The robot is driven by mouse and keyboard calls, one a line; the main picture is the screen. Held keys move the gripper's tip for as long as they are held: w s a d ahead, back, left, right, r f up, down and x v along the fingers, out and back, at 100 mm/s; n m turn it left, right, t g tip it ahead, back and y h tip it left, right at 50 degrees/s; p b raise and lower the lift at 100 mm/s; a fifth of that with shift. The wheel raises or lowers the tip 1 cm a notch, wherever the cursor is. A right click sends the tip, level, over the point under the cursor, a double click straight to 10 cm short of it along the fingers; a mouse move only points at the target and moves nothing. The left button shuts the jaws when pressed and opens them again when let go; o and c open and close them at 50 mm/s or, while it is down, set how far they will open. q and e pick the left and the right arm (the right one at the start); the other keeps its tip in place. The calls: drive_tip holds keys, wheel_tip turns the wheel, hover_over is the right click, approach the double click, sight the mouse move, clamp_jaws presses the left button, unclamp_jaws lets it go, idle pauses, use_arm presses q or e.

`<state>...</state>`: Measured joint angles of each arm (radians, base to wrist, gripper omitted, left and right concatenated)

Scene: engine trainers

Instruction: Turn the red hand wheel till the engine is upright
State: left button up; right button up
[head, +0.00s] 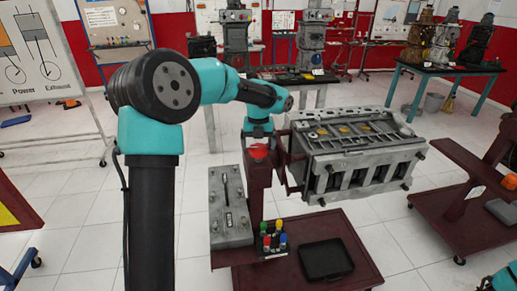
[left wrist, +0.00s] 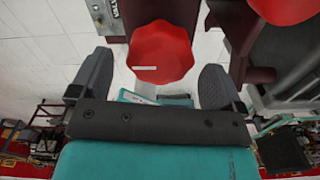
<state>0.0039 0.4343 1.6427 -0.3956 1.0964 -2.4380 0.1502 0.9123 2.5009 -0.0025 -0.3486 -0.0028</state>
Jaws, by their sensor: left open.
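The red hand wheel (head: 258,151) sits on the dark red engine stand's post, at the left end of the engine. The grey engine block (head: 355,150) is held on the stand, its long side with several dark openings facing the front; it looks somewhat tilted. My left gripper (head: 258,138) is just above and behind the wheel. In the left wrist view the wheel (left wrist: 160,50), with a white mark on it, lies ahead of the open left gripper (left wrist: 155,72), between the lines of its two fingers. Contact cannot be made out. My right gripper does not show.
Several coloured-cap bottles (head: 272,240) and a black tray (head: 326,259) are on the stand's base. Another dark red stand (head: 465,185) is at the right. A second red part (left wrist: 285,8) shows in the left wrist view.

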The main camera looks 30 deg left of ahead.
use_arm(q)
drive_tip(key=shift+f, duration=1.05)
drive_tip(key=c, duration=0.9)
